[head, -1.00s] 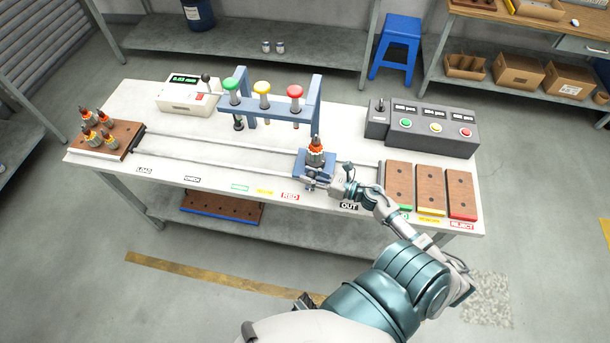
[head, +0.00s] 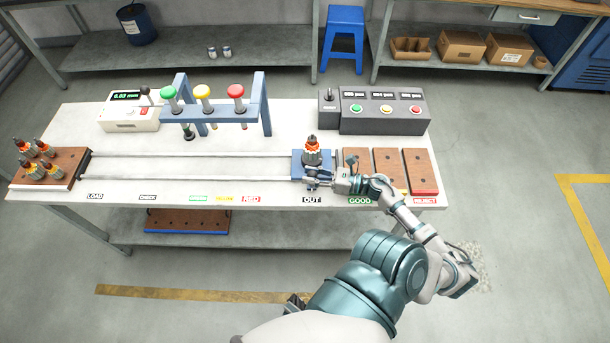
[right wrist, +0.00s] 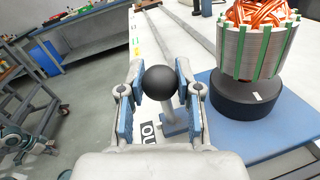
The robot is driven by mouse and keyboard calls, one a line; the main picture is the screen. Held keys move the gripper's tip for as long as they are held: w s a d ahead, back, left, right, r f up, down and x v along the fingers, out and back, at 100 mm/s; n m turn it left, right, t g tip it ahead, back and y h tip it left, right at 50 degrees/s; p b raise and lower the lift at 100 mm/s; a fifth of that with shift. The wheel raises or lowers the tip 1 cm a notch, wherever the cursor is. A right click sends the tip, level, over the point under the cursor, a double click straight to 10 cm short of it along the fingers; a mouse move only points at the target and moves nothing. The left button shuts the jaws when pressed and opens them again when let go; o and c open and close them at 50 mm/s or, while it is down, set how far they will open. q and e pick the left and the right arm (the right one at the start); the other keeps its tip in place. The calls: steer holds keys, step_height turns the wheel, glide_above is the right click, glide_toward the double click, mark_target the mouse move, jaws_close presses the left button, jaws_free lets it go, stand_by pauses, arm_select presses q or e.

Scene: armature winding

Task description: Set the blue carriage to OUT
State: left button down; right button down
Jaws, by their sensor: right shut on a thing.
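The blue carriage (head: 298,166) sits at the right end of its two rails, in line with the OUT label (head: 311,200). An armature with orange windings (head: 312,150) stands upright on it; it also shows large in the right wrist view (right wrist: 258,50). My right gripper (head: 316,179) is at the carriage's front side. In the right wrist view its fingers (right wrist: 158,72) are shut around the black ball knob (right wrist: 159,84) on the carriage's post. The OUT label is partly hidden below the knob there.
Wooden trays (head: 388,160) lie just right of the carriage, partly behind my right arm. The blue gantry with green, yellow and red heads (head: 215,115) stands to the left. A grey button box (head: 385,112) is behind. The rails left of the carriage are clear.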

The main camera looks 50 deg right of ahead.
steer(key=shift+s+d+f, duration=0.1)
steer(key=shift+d, duration=0.05)
steer(key=c, duration=0.8)
jaws_free()
steer(key=shift+s+d, duration=0.1)
steer(key=shift+s, duration=0.05)
steer(key=shift+s+d, duration=0.1)
steer(key=shift+d, duration=0.15)
steer(key=v, duration=1.2)
steer(key=shift+d, duration=0.15)
steer(key=shift+s+a+f, duration=0.1)
steer(key=shift+a, duration=0.1)
